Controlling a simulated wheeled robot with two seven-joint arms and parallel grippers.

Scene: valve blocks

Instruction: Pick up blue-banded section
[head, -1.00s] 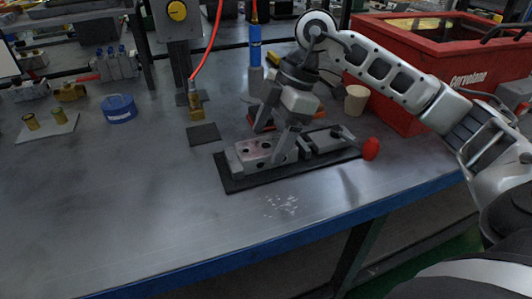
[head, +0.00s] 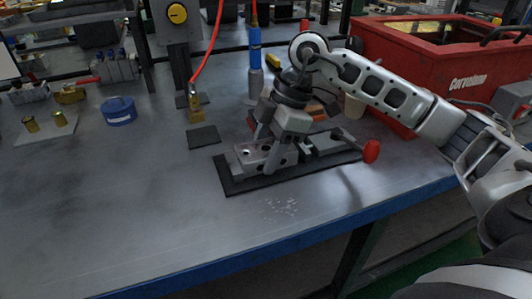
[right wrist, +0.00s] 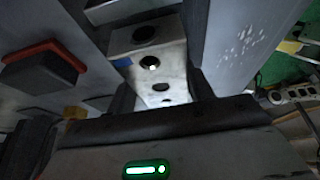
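A pale grey metal block with round holes (head: 255,153) sits on a black mat (head: 234,187) at the front middle of the bench. In the right wrist view the same block (right wrist: 148,62) has a small blue patch at its left edge. A full blue band cannot be made out. My right gripper (head: 276,158) points down over the right part of the block, with one finger on its near side. The other finger is mostly hidden in the head view. Whether the fingers touch the block cannot be seen. My left gripper is not in view.
A clamp with a red knob (head: 371,151) lies right of the block. A blue round tin (head: 118,110) is at left. The front left bench is clear.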

